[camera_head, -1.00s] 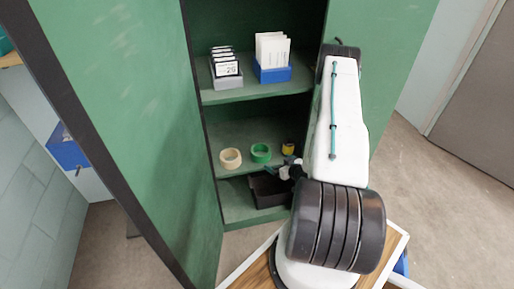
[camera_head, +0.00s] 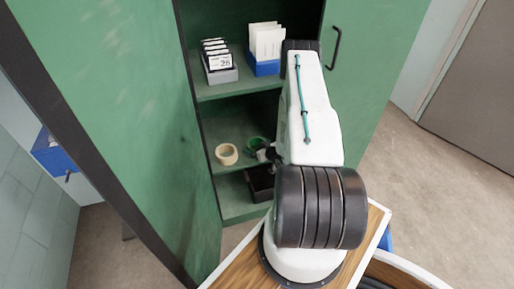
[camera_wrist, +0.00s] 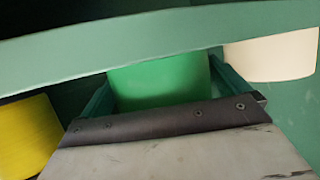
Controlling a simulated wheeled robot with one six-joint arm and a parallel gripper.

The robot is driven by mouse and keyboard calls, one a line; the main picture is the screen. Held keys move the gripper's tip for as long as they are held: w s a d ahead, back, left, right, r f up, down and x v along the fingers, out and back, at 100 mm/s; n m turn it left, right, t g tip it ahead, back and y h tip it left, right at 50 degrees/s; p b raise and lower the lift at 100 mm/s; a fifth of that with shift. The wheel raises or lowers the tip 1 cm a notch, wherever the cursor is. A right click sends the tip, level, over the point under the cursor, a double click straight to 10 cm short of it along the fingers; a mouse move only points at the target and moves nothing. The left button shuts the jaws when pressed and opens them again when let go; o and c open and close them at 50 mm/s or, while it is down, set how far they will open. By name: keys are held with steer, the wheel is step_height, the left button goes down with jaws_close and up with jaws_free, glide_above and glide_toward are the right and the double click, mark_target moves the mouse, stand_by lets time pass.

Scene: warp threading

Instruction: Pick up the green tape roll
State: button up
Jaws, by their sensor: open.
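The green tape roll (camera_head: 255,143) lies on the middle shelf of the green cabinet, partly hidden behind my gripper (camera_head: 264,152) in the head view. In the wrist view the green tape roll (camera_wrist: 160,82) is straight ahead, between the two green fingers of my gripper (camera_wrist: 163,85). The fingers are open, one on each side of it. I cannot tell whether they touch it.
A cream tape roll (camera_head: 227,154) lies beside the green one. A yellow roll (camera_wrist: 27,135) shows in the wrist view. A green shelf edge (camera_wrist: 140,42) crosses close there. A black bin (camera_head: 258,184) sits below; card holders (camera_head: 220,70) stand above.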

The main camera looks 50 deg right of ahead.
steer(key=c, duration=0.8)
